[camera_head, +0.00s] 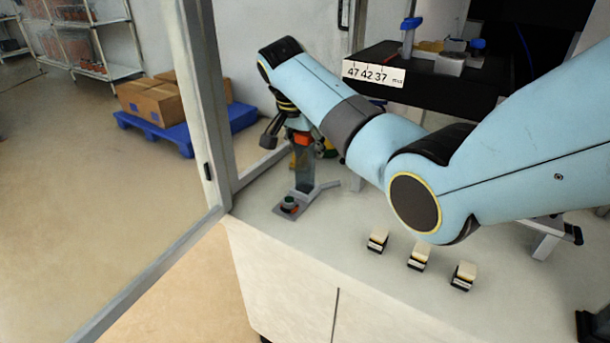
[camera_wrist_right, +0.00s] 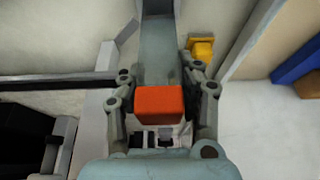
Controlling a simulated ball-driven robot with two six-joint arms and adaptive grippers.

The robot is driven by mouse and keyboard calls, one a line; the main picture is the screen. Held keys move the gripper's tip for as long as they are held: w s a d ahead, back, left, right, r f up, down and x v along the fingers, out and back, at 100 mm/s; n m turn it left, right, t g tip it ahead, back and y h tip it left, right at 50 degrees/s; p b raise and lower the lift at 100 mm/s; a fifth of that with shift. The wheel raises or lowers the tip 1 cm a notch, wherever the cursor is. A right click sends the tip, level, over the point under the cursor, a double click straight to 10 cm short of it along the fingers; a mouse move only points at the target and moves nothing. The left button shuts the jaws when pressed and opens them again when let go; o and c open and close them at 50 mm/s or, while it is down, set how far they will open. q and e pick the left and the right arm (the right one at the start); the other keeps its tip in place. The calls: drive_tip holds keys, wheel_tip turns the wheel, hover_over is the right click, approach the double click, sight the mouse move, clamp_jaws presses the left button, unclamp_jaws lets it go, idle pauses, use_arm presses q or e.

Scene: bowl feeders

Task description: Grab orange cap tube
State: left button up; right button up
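An orange block-like cap (camera_head: 302,139) shows at the top of an upright grey-green column (camera_head: 305,176) at the left end of the counter. In the right wrist view the orange cap (camera_wrist_right: 146,103) lies between the fingers of my right gripper (camera_wrist_right: 160,88). In the head view my right gripper (camera_head: 298,135) hangs over the column's top, its fingers spread to either side. I cannot tell whether a finger touches the cap. My left gripper is not in view.
Several small cream-and-black blocks (camera_head: 419,256) stand on the counter (camera_head: 330,240). A black machine (camera_head: 440,80) stands behind my right arm. A post (camera_head: 207,100) rises left of the gripper.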

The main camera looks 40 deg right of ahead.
clamp_jaws()
drive_tip(key=shift+r, duration=0.1)
